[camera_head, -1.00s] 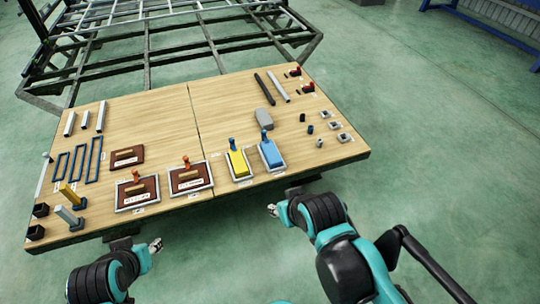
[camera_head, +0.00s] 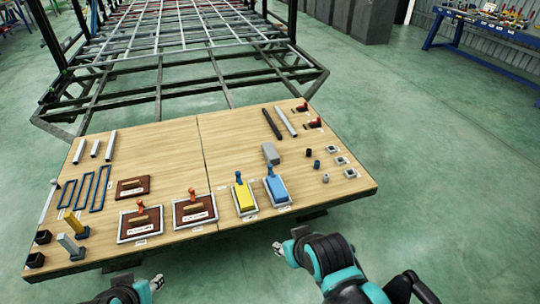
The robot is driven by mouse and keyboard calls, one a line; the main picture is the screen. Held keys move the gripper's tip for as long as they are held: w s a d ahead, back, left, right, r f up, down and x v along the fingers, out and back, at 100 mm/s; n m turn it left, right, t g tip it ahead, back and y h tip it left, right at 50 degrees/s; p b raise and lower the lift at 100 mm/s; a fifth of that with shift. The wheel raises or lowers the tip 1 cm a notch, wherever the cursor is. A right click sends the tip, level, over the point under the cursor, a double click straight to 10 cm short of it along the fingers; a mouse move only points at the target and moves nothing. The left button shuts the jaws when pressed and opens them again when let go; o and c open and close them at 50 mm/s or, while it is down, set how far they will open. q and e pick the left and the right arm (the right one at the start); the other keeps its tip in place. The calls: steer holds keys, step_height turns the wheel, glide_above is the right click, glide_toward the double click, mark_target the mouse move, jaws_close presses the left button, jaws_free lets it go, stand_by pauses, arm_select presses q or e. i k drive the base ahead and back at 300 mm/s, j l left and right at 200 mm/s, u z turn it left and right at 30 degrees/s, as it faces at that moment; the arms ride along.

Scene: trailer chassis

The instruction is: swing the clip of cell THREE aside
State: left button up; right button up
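Along the front of the wooden table are framed cells: two brown plates, the left one (camera_head: 128,220) and the right one (camera_head: 184,217), each with an upright orange clip, at left (camera_head: 141,208) and at right (camera_head: 192,195). To their right are a yellow block (camera_head: 245,198) and a blue block (camera_head: 278,189), each with a blue clip, on the yellow (camera_head: 239,178) and on the blue (camera_head: 270,171). The cell labels are too small to read, so I cannot tell which is THREE. My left gripper (camera_head: 157,283) and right gripper (camera_head: 278,247) are in front of the table, apart from every cell.
The wooden table (camera_head: 165,150) also holds blue frames (camera_head: 103,188), a loose brown plate (camera_head: 133,188), a grey block (camera_head: 270,153), rods and small cylinders. A metal chassis (camera_head: 160,75) lies behind. The table's middle is clear.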

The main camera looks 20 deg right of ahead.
mark_target(237, 173)
steer(key=i+j, duration=0.1)
steer(key=i, duration=0.35)
steer(key=i+j, duration=0.15)
steer(key=i, duration=0.25)
steer(key=i+z, duration=0.1)
steer(key=z, duration=0.75)
steer(key=i+j+z, duration=0.1)
steer(key=z, duration=0.3)
steer(key=i+j+z, duration=0.1)
steer(key=z, duration=0.3)
